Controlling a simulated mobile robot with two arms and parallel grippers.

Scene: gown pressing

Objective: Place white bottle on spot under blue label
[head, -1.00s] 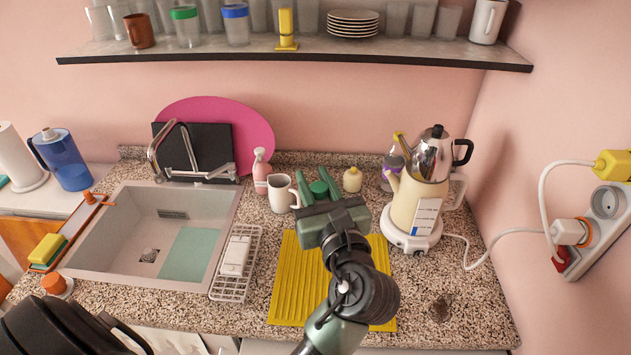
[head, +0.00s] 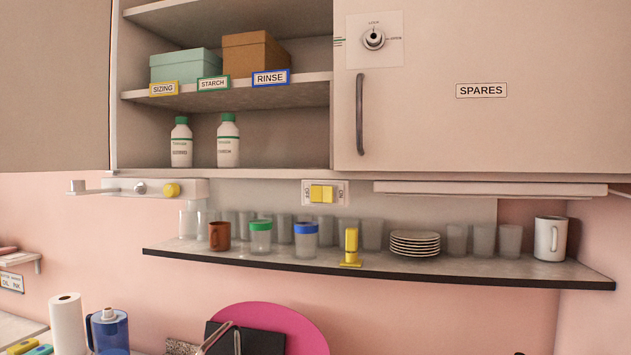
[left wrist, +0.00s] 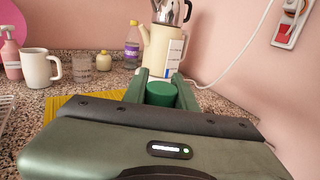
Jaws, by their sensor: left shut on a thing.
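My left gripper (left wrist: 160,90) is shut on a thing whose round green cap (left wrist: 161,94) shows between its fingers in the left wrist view. The cap matches those of the white bottles; the body is hidden. The blue-edged RINSE label (head: 270,78) is on the cabinet's middle shelf edge. The bottom compartment below it is empty. Two white bottles with green caps stand there to the left: one (head: 181,147) under the yellow SIZING label (head: 164,89), one (head: 228,146) under the green STARCH label (head: 213,84). Neither gripper shows in the head view.
A closed SPARES door (head: 480,130) borders the open compartment on the right. Below, a shelf (head: 400,261) holds glasses, plates (head: 415,243) and mugs. In the left wrist view, a white mug (left wrist: 40,68) and a kettle (left wrist: 160,50) stand on the counter beyond the gripper.

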